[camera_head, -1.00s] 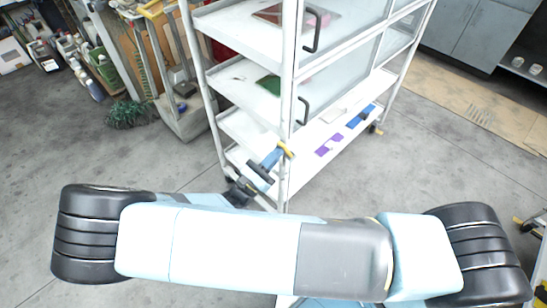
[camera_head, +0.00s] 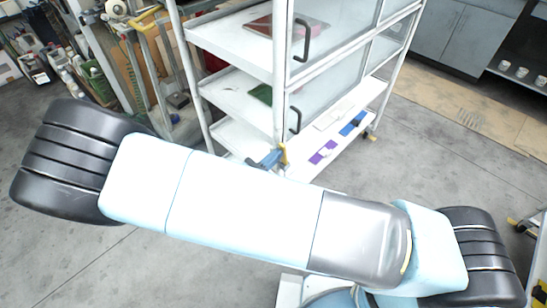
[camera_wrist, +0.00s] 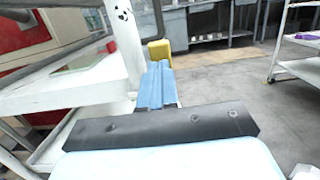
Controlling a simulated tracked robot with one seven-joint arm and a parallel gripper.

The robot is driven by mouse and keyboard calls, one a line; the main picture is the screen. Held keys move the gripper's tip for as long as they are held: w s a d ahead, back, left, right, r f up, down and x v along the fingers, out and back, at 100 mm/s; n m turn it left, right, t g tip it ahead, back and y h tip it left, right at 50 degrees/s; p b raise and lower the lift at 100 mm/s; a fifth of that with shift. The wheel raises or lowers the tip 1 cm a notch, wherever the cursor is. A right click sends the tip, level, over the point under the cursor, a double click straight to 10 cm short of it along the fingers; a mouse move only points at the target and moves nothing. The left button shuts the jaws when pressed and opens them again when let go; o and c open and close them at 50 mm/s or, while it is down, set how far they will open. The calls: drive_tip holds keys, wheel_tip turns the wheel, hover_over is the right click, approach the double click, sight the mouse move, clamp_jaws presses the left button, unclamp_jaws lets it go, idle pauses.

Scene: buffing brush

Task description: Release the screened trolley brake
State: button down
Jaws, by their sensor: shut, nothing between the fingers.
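The white trolley (camera_head: 240,99), with shelves and clear doors, stands at the top centre of the head view. My gripper (camera_head: 270,159) is beside its near corner post, partly hidden by my arm. In the wrist view, the two blue fingers of my gripper (camera_wrist: 156,84) lie together, shut, with nothing seen between them. A yellow piece (camera_wrist: 160,53) shows at their far end; I cannot tell whether it belongs to the fingers. The trolley's white post (camera_wrist: 128,40) and a shelf (camera_wrist: 70,90) are close on the left there. I cannot make out the brake.
Purple and blue items (camera_head: 322,152) lie on the trolley's low shelf. Bottles and tools crowd the upper left. Grey cabinets (camera_head: 470,35) stand at the upper right. A white shelf unit (camera_wrist: 296,62) is at the wrist view's right. Open grey floor lies right of the trolley.

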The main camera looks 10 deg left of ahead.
drive_tip(key=v, duration=1.4)
drive_tip(key=shift+f, duration=0.3)
